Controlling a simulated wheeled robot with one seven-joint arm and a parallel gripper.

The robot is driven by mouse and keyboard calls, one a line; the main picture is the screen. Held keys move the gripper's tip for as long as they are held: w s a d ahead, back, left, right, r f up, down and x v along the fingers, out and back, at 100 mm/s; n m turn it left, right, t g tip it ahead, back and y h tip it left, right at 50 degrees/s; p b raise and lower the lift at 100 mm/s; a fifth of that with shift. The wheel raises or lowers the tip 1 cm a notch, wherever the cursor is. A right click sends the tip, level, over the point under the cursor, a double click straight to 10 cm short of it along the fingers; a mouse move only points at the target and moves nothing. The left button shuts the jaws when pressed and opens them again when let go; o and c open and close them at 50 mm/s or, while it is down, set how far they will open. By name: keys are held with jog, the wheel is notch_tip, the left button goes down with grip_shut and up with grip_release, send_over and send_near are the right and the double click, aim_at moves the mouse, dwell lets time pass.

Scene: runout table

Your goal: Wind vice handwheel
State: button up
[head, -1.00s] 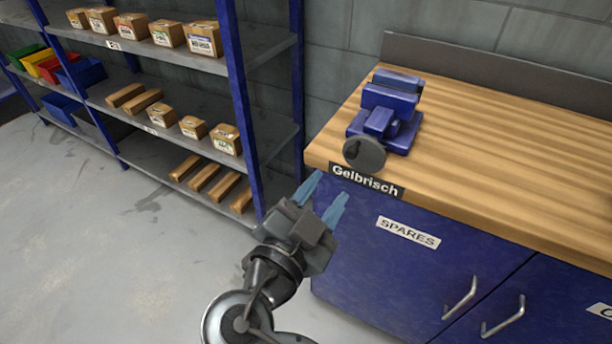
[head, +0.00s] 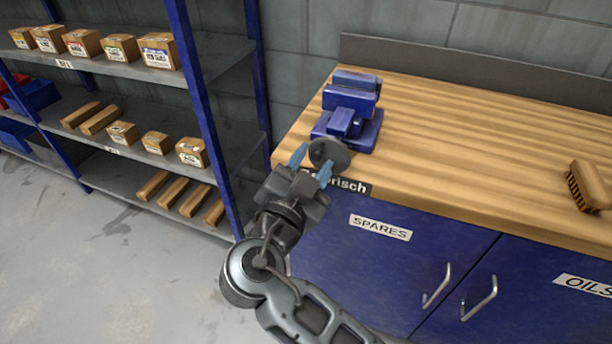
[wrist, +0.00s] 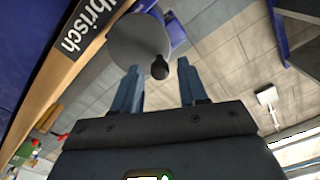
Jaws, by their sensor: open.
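The blue vice (head: 347,110) stands on the wooden bench at its left end. Its round grey handwheel (head: 330,153) faces the front edge of the bench. In the wrist view the handwheel (wrist: 137,40) lies just beyond the fingertips, with a dark knob (wrist: 159,68) on its face. My gripper (head: 312,163) has two blue fingers, open and empty, in front of the handwheel. In the wrist view my gripper (wrist: 160,85) has the knob between and slightly beyond its fingertips. I cannot tell whether the fingers touch the wheel.
The wooden bench (head: 450,135) has a blue cabinet (head: 340,250) below, with handles. A brush (head: 588,187) lies on the bench at the right. A blue-framed shelf (head: 190,80) with boxes and wooden blocks stands at the left. The bench top between vice and brush is clear.

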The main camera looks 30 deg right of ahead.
jog(key=b, duration=0.2)
jog(key=shift+w+d+f+m+b, duration=0.1)
jog(key=shift+d+f+m+b, duration=0.1)
jog(key=shift+f+m+b, duration=0.2)
jog(key=m+b, duration=0.4)
jog(key=b, duration=0.5)
jog(key=shift+b, duration=0.4)
jog(key=shift+r+m+b, duration=0.1)
jog(key=shift+m+b, duration=0.7)
jog(key=shift+b, duration=0.35)
jog(key=shift+r+b, duration=0.2)
jog(key=shift+b, duration=0.15)
jog(key=m+b, duration=0.1)
jog(key=b, duration=0.1)
jog(key=m+b, duration=0.1)
jog(key=b, duration=0.1)
jog(key=shift+f, duration=0.25)
jog(key=m+b, duration=0.3)
jog(key=b, duration=0.5)
jog(key=shift+r+m, duration=0.1)
jog(key=shift+m, duration=0.3)
jog(key=shift+r+b, duration=0.25)
jog(key=shift+b, duration=0.05)
